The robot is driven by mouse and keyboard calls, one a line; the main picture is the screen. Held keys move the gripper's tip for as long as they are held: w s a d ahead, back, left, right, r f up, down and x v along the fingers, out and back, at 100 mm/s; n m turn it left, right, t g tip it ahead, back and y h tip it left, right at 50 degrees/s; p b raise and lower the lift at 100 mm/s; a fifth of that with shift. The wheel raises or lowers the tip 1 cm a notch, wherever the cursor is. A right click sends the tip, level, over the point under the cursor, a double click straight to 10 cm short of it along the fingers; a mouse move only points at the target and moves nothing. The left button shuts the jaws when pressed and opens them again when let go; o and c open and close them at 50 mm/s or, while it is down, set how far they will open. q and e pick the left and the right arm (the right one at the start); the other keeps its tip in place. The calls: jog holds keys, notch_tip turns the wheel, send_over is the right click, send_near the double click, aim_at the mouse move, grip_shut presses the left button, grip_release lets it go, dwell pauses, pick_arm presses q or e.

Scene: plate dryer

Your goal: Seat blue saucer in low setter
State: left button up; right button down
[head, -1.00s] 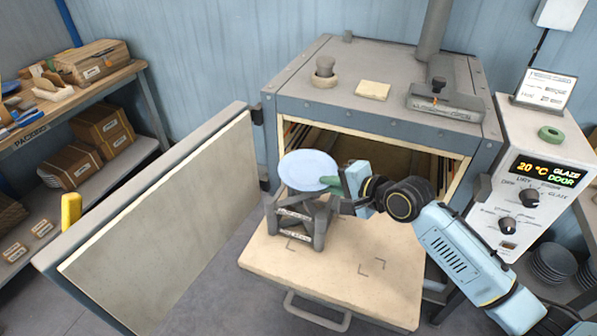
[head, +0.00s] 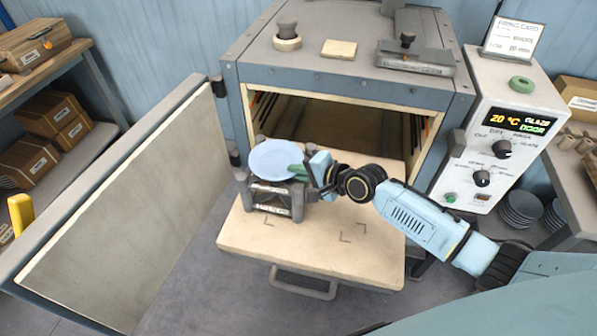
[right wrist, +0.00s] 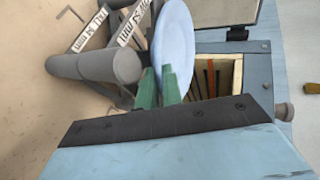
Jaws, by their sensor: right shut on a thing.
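The pale blue saucer (head: 272,160) is over the low setter (head: 270,197), a grey stand with a white label on its front. My right gripper (head: 300,172) has green fingers and is shut on the saucer's right rim. In the right wrist view the fingers (right wrist: 159,87) pinch the edge of the saucer (right wrist: 175,45), with the setter's grey posts (right wrist: 100,67) beside it. I cannot tell whether the saucer touches the setter. My left gripper is not in view.
The setter stands on a pulled-out pale shelf (head: 310,245) with corner marks, before the open kiln chamber (head: 345,125). The kiln door (head: 120,200) is swung open at left. A control box (head: 500,150) stands at right. The shelf's front right is clear.

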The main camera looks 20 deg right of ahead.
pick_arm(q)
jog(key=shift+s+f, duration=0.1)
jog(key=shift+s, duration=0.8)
pick_arm(e)
jog(key=c, duration=1.8)
grip_release()
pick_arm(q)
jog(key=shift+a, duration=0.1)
pick_arm(e)
jog(key=shift+r, duration=0.1)
jog(key=shift+s+d+r, duration=0.15)
jog(key=shift+s, duration=0.05)
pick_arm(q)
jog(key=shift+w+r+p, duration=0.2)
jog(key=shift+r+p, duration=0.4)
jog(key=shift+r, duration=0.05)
pick_arm(e)
jog(key=v, duration=1.1)
jog(key=shift+s, duration=0.2)
jog(key=shift+d, duration=0.1)
